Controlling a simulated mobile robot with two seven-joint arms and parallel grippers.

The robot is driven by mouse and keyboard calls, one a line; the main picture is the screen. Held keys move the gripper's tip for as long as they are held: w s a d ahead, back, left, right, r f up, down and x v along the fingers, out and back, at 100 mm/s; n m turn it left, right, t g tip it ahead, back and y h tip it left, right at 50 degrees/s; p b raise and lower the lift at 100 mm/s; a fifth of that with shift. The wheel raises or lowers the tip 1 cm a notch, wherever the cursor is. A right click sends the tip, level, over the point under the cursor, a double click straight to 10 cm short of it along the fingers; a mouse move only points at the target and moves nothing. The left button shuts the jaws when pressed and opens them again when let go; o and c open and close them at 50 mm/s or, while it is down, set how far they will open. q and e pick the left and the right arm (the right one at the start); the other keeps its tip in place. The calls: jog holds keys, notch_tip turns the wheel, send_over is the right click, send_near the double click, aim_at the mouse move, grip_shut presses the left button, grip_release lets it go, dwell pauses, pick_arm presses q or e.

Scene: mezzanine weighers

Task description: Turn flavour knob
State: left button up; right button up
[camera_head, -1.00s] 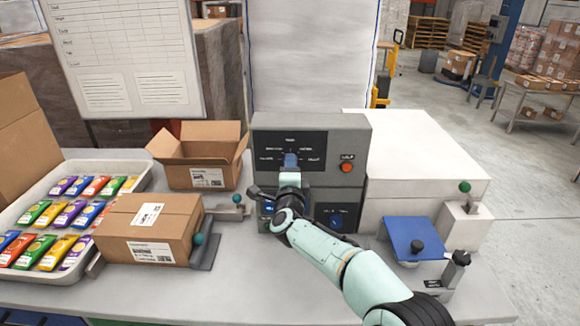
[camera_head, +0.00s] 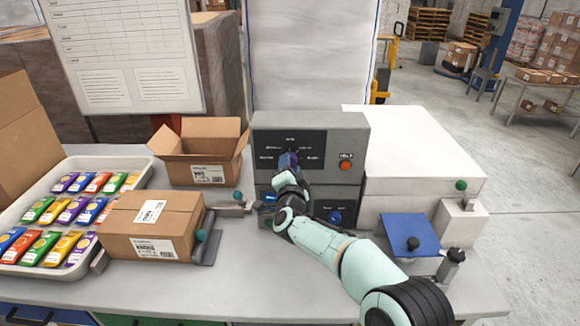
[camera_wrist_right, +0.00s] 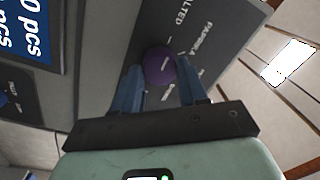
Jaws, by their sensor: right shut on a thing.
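The flavour knob (camera_wrist_right: 158,66) is round and purple with a pale mark, on the dark label panel of a grey control box (camera_head: 345,128). In the right wrist view it sits between the two blue fingers of my right gripper (camera_wrist_right: 160,78), which is shut on it. Printed flavour words ring the knob, "SALTED" and "PAPRIKA" among them. In the head view my right gripper (camera_head: 289,162) reaches the panel from below and mostly hides the knob. My left gripper is not in view.
A red HELP button (camera_head: 345,165) and a lower blue knob (camera_head: 335,217) are on the same box. An open carton (camera_head: 207,176), a closed carton (camera_head: 140,217) and a tray of colourful packets (camera_head: 140,170) stand left. A blue plate (camera_head: 405,232) lies right.

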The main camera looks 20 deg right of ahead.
dwell(0.4)
jog(key=o, duration=1.1)
jog(key=shift+c, duration=0.2)
jog(key=shift+s, duration=0.1)
pick_arm(q)
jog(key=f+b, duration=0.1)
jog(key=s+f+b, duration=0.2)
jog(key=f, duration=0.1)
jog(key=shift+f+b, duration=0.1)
jog(key=shift+b, duration=0.25)
pick_arm(e)
jog(key=v, duration=1.3)
